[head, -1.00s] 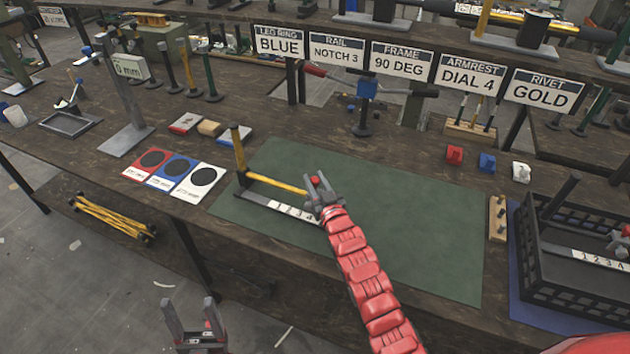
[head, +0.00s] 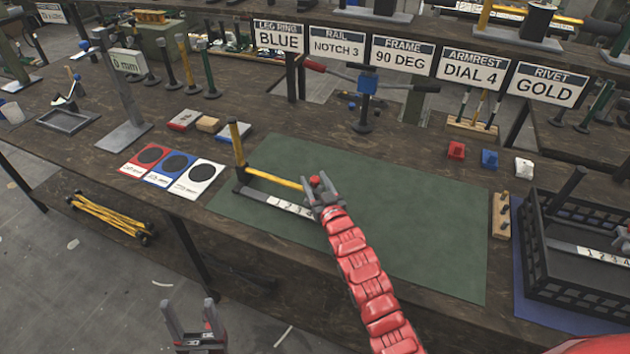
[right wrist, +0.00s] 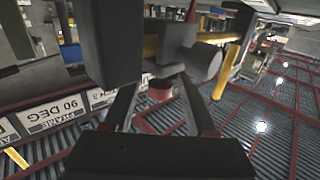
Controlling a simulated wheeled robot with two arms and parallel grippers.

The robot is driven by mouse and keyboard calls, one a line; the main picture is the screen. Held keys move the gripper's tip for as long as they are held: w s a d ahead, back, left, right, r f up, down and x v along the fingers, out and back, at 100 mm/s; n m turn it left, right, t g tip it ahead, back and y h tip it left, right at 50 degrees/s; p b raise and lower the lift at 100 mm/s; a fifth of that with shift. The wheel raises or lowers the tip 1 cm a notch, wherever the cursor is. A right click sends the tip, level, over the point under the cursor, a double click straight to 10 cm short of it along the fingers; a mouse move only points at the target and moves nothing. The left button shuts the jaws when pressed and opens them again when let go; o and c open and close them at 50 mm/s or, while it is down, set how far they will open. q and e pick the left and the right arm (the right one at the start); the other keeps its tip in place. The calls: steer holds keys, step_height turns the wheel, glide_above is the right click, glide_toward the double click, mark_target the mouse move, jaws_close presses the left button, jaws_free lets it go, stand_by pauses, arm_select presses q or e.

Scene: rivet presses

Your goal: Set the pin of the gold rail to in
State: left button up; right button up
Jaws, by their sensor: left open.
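The gold rail (head: 274,179) lies on the green mat, a yellow bar with an upright yellow post at its left end and a numbered strip (head: 290,206) beside it. A red knob (head: 315,181), apparently the rail's pin, shows at its right end. A dark block hides the fingertips there, so contact is unclear. My left gripper (head: 188,318) is open and empty, low in front of the bench.
The green mat (head: 420,230) is clear right of my right arm. A black crate (head: 572,290) stands at the right with another numbered strip in it. Sign cards (head: 278,38) stand behind.

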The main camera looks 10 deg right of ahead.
steer(key=shift+o, duration=0.3)
steer(key=shift+r, duration=0.1)
steer(key=shift+s+d, duration=0.15)
steer(key=shift+s, duration=0.35)
steer(key=b+v, duration=0.3)
steer(key=v, duration=1.3)
steer(key=shift+s, duration=0.2)
